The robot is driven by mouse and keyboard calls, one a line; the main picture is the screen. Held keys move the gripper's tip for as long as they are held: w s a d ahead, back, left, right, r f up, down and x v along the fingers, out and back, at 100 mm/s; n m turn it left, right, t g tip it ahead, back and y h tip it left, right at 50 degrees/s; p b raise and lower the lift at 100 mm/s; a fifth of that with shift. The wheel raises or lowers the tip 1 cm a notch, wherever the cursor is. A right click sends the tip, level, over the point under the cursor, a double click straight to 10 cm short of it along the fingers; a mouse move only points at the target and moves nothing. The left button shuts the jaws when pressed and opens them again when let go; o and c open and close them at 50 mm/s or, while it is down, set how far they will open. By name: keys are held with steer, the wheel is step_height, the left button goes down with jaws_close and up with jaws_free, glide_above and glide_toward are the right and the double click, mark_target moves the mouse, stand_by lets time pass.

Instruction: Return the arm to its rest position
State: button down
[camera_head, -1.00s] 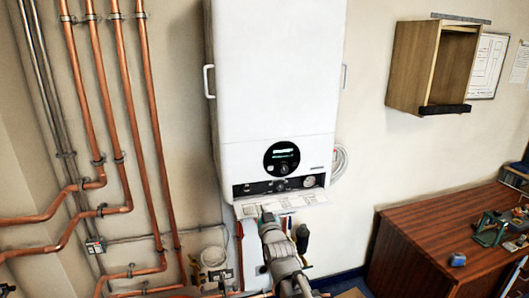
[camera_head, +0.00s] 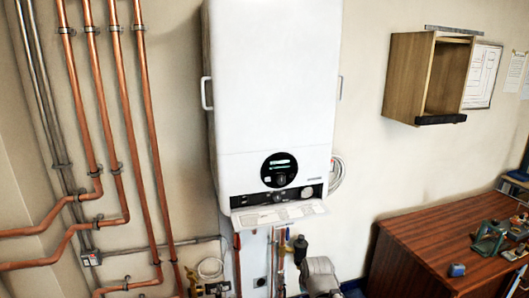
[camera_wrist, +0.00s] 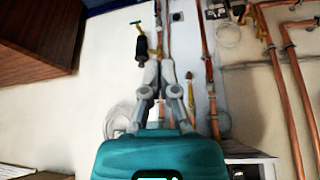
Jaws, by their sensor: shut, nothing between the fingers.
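My gripper (camera_wrist: 163,72) shows in the wrist view with its two grey fingers together and nothing between them. Its teal body fills the bottom middle of that view. In the head view, a grey part of my arm shows at the bottom, below and right of the white boiler (camera_head: 272,90); the fingers cannot be made out there. The boiler hangs on the wall with a dark control panel and a flap at its lower edge. A black fitting with a green handle (camera_wrist: 141,48) appears just left of the fingertips in the wrist view; whether they touch is unclear.
Copper pipes (camera_head: 150,120) run down the wall at left. A brown desk (camera_head: 425,250) with tools stands at right, below an open wooden cabinet (camera_head: 400,75). More pipes and valves hang under the boiler. Bare wall lies between boiler and cabinet.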

steer(key=s+d+f+g, duration=0.2)
steer(key=s+d+g, duration=0.2)
steer(key=s, duration=0.5)
steer(key=shift+s+d+m+g, duration=0.2)
steer(key=shift+m+g, duration=0.2)
steer(key=shift+g, duration=0.2)
